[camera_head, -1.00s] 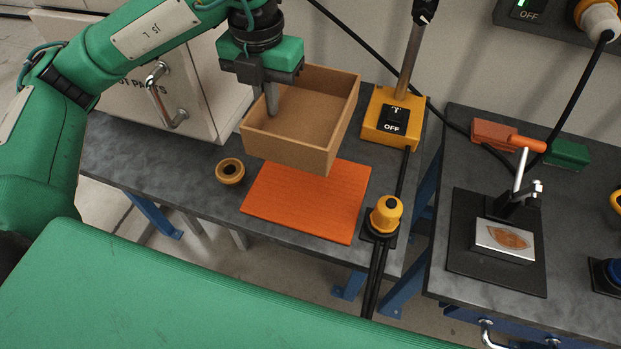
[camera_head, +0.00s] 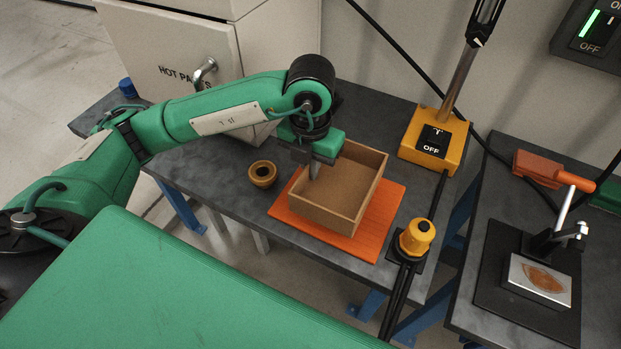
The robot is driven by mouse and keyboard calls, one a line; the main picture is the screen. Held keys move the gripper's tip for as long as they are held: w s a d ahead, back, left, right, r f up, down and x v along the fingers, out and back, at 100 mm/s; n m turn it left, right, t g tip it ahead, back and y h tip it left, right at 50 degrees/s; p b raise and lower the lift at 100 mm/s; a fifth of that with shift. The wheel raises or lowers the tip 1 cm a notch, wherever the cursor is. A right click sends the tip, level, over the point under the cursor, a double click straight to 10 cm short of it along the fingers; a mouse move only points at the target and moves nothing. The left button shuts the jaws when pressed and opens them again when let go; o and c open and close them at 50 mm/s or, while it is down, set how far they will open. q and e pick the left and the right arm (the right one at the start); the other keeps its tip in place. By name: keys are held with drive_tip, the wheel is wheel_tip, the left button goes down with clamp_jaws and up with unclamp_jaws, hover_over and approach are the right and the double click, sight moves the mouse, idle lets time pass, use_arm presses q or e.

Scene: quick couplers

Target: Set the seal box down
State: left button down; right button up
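The seal box (camera_head: 325,214), an open-topped tan box, sits on or very close over the orange mat (camera_head: 384,232) on the dark grey bench. It looks level and empty inside. My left gripper (camera_head: 314,170) comes down at the box's left rear wall, with one finger showing inside the wall. It appears shut on that wall, though the outer finger is hidden. My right gripper is not in the picture.
A small brown ring-shaped cup (camera_head: 262,174) stands left of the mat. A yellow switch base with a pole (camera_head: 433,140) stands behind right, and a yellow button (camera_head: 417,237) sits at the mat's right. A clamp press (camera_head: 540,278) is on the right bench.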

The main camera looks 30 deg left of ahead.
use_arm(q)
drive_tip(key=shift+f, duration=2.2)
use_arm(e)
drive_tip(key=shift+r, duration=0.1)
use_arm(q)
drive_tip(key=shift+f, duration=0.1)
drive_tip(key=c, duration=1.6)
unclamp_jaws()
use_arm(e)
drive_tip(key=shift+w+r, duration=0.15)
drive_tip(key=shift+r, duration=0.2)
